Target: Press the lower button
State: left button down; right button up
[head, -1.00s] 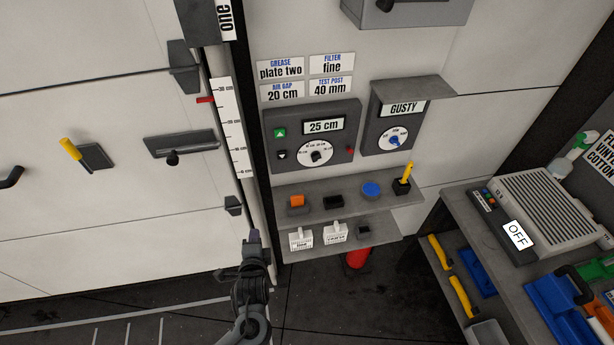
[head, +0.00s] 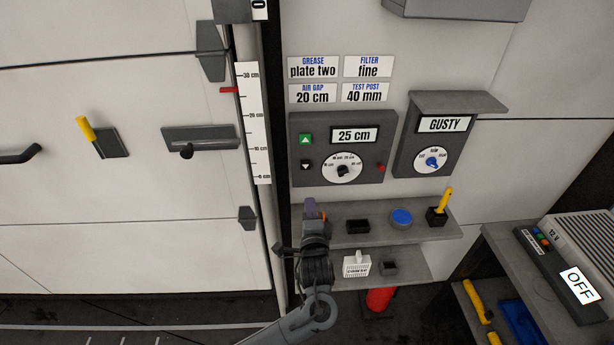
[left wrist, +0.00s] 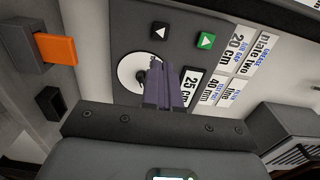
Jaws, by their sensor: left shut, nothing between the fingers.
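The lower button (head: 305,165) is a small black square with a white triangle, under the green upper button (head: 305,139) on the left side of a dark grey panel (head: 310,180). The panel's display (head: 354,134) reads 25 cm. In the left wrist view the black lower button (left wrist: 159,32) and green button (left wrist: 206,40) show beyond the fingers. My left gripper (head: 313,207) is shut and empty, below the lower button in the head view, in front of the upper shelf. Its purple-grey fingers (left wrist: 159,84) overlap the panel's dial (left wrist: 130,72) in the wrist view. My right gripper is not in view.
The upper shelf (head: 380,230) holds a black block (head: 358,227), a blue disc (head: 401,217) and a yellow-handled tool (head: 444,201). An orange block (left wrist: 57,49) shows in the wrist view. A grey box labelled GUSTY (head: 410,165) is right of the panel.

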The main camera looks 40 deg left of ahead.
pick_arm(q)
jog(key=shift+w+a, duration=0.1)
jog(key=b, duration=0.2)
send_near(305, 167)
jog(key=x, duration=0.7)
jog(key=shift+p, duration=0.3)
